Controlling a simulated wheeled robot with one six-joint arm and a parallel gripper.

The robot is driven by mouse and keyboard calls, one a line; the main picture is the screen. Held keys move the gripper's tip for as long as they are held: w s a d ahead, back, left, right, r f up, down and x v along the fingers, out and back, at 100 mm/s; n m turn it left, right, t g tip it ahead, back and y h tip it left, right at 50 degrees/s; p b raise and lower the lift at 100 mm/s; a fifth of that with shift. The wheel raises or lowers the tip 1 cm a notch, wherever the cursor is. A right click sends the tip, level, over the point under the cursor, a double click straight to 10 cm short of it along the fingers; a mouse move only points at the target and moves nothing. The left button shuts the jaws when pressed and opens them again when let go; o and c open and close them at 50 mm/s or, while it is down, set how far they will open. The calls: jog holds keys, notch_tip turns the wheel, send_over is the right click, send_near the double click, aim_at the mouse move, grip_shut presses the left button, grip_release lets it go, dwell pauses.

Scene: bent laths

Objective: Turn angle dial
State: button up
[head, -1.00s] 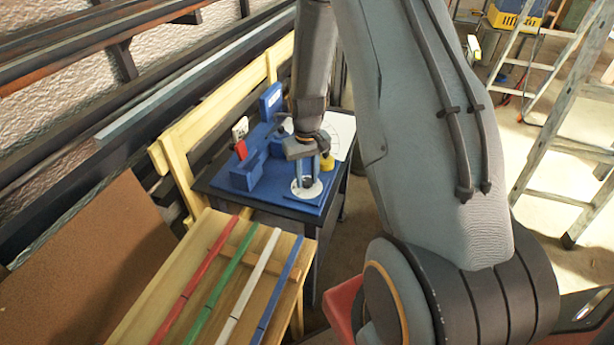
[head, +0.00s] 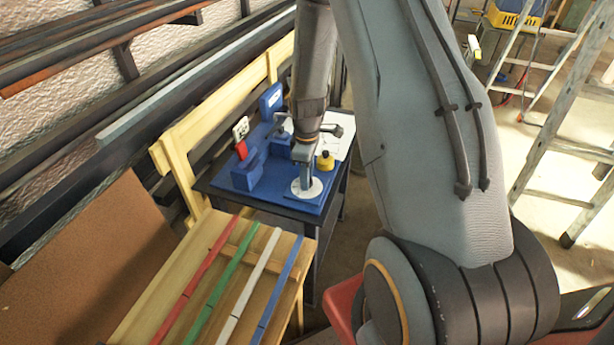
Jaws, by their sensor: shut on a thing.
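The angle dial (head: 312,191) is a white disc on the front right of a blue bending fixture (head: 246,176), which sits on a dark table. My gripper (head: 305,182) points down over the dial from above, with its fingers shut on the dial's knob. The fingers and wrist hide the knob and part of the disc. The dial's markings are too small to read.
A yellow knob (head: 325,161) stands just behind the dial. A red switch (head: 241,150) is on the fixture's left. Red, green, white and blue laths (head: 270,270) lie on a wooden bench in front. A ladder (head: 560,130) stands at right.

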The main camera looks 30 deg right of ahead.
jog(key=shift+n, duration=1.7)
jog(key=o, duration=1)
jog(key=shift+o, duration=0.2)
jog(key=shift+r, duration=0.15)
jog(key=shift+r+b, duration=0.8)
jog(key=shift+r, duration=3)
